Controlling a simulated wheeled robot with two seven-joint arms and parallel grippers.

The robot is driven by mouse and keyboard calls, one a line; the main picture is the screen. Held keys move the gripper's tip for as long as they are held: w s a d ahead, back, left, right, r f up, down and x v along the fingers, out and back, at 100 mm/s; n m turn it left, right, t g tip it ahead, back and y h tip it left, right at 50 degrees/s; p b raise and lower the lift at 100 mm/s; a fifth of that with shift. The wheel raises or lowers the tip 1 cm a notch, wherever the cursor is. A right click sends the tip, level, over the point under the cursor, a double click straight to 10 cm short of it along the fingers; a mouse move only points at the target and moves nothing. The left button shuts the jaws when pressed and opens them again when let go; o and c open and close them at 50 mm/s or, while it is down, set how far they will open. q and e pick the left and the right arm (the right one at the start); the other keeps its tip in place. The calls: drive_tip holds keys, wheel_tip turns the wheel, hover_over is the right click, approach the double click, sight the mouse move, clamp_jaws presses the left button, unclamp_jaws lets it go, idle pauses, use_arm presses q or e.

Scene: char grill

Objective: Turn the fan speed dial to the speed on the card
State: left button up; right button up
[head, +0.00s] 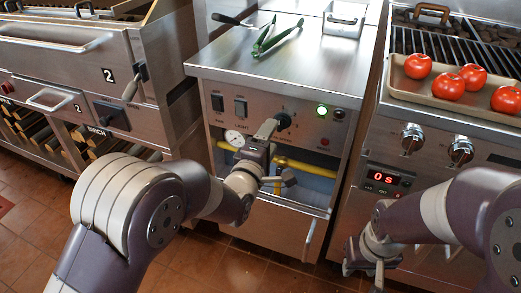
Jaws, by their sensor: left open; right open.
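A black dial (283,120) sits on the steel front panel of the middle unit. Markings around it are too small to read, so I cannot tell its setting. My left gripper (269,129) is open, with its finger reaching up to the dial's lower left side. I cannot tell whether it touches the dial or is around it. My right gripper (366,268) is open and empty, low in front of the right-hand unit. I cannot make out a speed card in this view.
The panel also has black switches (240,107), a lit green lamp (322,111) and a gauge (234,138). Green tongs (277,38) lie on the counter above. At the right are a tray (436,98) of tomatoes, grill knobs (412,137) and a red "0s" display (386,178).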

use_arm(q)
drive_tip(key=p+v, duration=0.1)
drive_tip(key=v, duration=0.7)
